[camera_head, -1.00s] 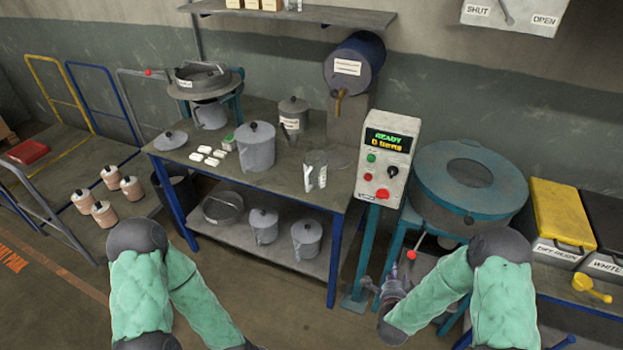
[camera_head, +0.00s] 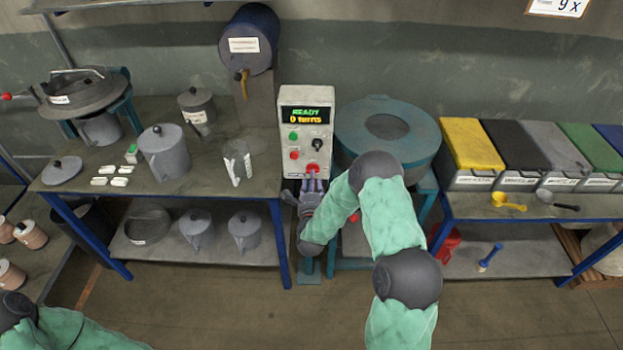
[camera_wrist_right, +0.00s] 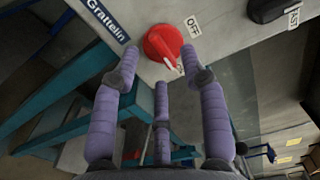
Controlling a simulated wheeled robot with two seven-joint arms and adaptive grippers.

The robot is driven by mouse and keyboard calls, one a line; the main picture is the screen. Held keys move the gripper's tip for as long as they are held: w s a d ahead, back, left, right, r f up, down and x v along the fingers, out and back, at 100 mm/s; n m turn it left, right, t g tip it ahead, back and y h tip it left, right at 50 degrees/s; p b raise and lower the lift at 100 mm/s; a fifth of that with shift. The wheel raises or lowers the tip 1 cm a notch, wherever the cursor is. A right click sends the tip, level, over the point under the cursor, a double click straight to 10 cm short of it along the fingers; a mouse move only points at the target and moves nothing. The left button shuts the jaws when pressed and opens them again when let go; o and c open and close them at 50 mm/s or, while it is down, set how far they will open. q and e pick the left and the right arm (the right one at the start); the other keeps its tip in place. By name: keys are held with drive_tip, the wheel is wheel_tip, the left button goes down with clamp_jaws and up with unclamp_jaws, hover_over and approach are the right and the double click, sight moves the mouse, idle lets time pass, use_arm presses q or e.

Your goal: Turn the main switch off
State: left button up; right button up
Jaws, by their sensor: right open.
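The control box (camera_head: 307,94) stands upright on a teal post, its display reading READY and 0 turns. The main switch (camera_head: 312,168) is a red rotary knob at the bottom of its face. In the right wrist view the red knob (camera_wrist_right: 160,42) shows close up, with an OFF label (camera_wrist_right: 193,27) beside it. Its pale handle mark points away from that label, toward my fingers. My right gripper (camera_head: 312,188) is just below the knob. In the right wrist view its purple fingers (camera_wrist_right: 160,68) are open on either side of the knob's near edge; contact is unclear. My left gripper is out of view.
A green button (camera_head: 293,136), a red button (camera_head: 294,155) and a black selector (camera_head: 317,144) sit above the switch. A teal round machine (camera_head: 425,135) stands close at right. A workbench (camera_head: 95,205) with pots and a glass jug (camera_head: 237,163) is at left.

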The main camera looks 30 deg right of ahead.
drive_tip(key=shift+x, duration=1.1)
clamp_jaws()
drive_tip(key=shift+f+n+b, duration=0.1)
drive_tip(key=shift+n+b, duration=0.2)
drive_tip(key=shift+b, duration=0.05)
drive_tip(key=shift+s+d+r+n+b, duration=0.15)
drive_tip(key=shift+n+b, duration=1.05)
drive_tip(key=shift+n, duration=3.15)
drive_tip(key=shift+w+r+n+b, duration=0.1)
drive_tip(key=shift+n+b, duration=1.1)
drive_tip(key=shift+n, duration=3.15)
